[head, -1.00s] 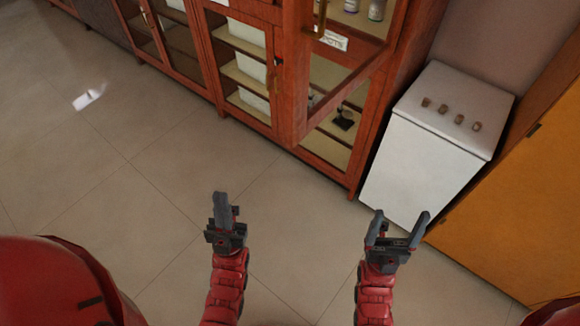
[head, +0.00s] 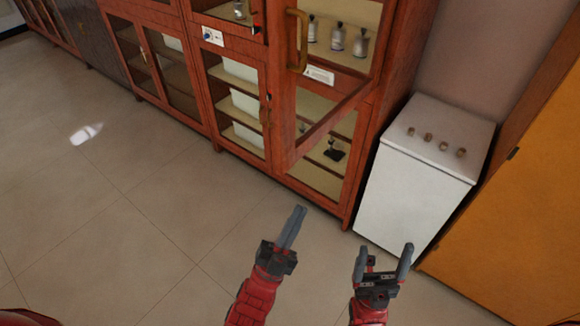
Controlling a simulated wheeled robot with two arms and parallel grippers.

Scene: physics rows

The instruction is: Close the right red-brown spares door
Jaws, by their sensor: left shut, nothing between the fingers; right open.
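A red-brown glazed door (head: 284,120) on the right of the cabinet (head: 347,205) stands swung open, its free edge toward me and its brass handle (head: 297,40) on that edge. A small white label (head: 320,75) shows by it, too small to read, so I cannot tell which door is the spares one. My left gripper (head: 297,213) is shut and empty, in front of and below the open door, apart from it. My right gripper (head: 384,258) is open and empty, lower right, in front of the white appliance. Neither gripper touches the door.
A white appliance (head: 412,195) with several knobs stands right of the cabinet, beside an orange-yellow panel (head: 520,210). Another glazed door (head: 240,142) left of the open one looks shut. Bottles (head: 337,38) stand on a shelf. The tiled floor (head: 130,220) at left is clear.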

